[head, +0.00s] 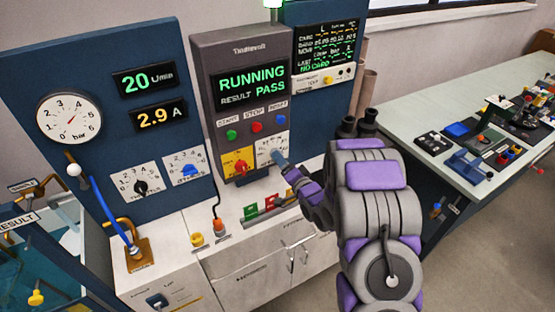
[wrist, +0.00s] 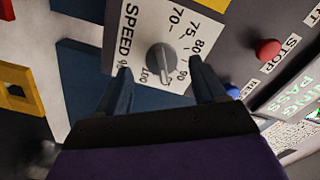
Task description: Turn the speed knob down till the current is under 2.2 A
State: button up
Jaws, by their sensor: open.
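The speed knob (wrist: 161,60) is a grey knob on a white plate marked SPEED (wrist: 126,30), with a scale around it. My gripper (wrist: 160,72) is open, with one blue finger on each side of the knob; I cannot tell whether they touch it. In the head view my gripper (head: 279,158) is at the speed plate (head: 266,146) and hides the knob. The current display (head: 158,117) reads 2.9 A in orange. The grey cabinet's screen (head: 250,86) shows RUNNING and RESULT PASS.
Start, stop and reset buttons sit above the speed plate; the red stop button (wrist: 268,49) is close to my gripper. A yellow plate with a red switch (head: 239,164) is to the left. A round gauge (head: 69,118) and a bench (head: 480,130) with parts stand farther away.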

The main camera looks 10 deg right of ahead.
jog(key=shift+x, duration=2.05)
jog(key=c, duration=1.1)
